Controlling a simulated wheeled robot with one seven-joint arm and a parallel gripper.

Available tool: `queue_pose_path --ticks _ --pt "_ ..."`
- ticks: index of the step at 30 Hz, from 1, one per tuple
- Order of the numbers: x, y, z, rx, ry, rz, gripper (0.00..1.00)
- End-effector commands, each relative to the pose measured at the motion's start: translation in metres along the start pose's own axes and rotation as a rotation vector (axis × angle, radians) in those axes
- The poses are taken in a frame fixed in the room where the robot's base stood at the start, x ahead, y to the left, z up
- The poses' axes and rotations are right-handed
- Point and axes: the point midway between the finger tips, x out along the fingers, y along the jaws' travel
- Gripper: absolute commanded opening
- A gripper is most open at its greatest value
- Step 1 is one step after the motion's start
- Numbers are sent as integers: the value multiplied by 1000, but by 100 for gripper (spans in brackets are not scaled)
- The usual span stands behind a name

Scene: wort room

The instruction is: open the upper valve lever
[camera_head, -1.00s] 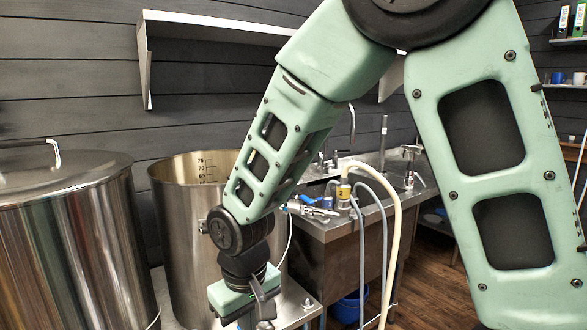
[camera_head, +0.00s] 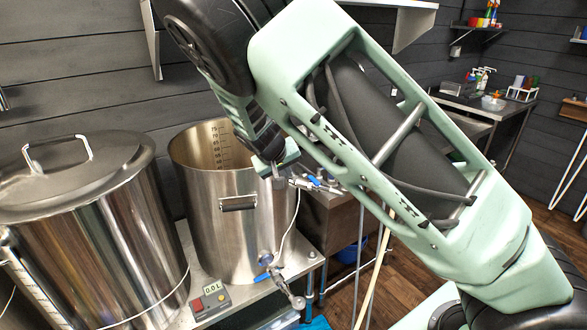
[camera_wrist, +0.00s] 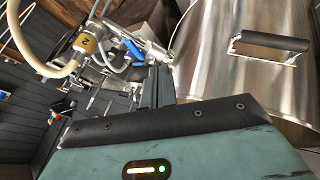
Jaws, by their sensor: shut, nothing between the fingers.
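The upper valve lever (camera_head: 314,181) is blue and sits on a small metal valve at the upper right side of the open steel pot (camera_head: 214,230). In the wrist view the blue lever (camera_wrist: 134,49) lies just beyond and left of the fingertips. My gripper (camera_head: 279,180) is beside the pot's rim, close to the left end of the upper valve. Its fingers (camera_wrist: 158,72) are together with nothing between them. Whether they touch the valve cannot be told. A lower valve with a blue lever (camera_head: 263,276) is at the pot's base.
A lidded steel tank (camera_head: 90,235) stands left of the pot. A controller box (camera_head: 211,299) is on the metal stand before it. The pot's side handle (camera_wrist: 271,42) and a pale hose (camera_wrist: 53,73) flank the fingers in the wrist view. A sink bench lies behind.

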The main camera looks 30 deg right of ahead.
Motion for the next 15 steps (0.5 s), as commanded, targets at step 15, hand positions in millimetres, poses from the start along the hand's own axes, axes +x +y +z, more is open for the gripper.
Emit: queue_pose_path --ticks 15 --pt "88 17 -1 4 -5 1 0"
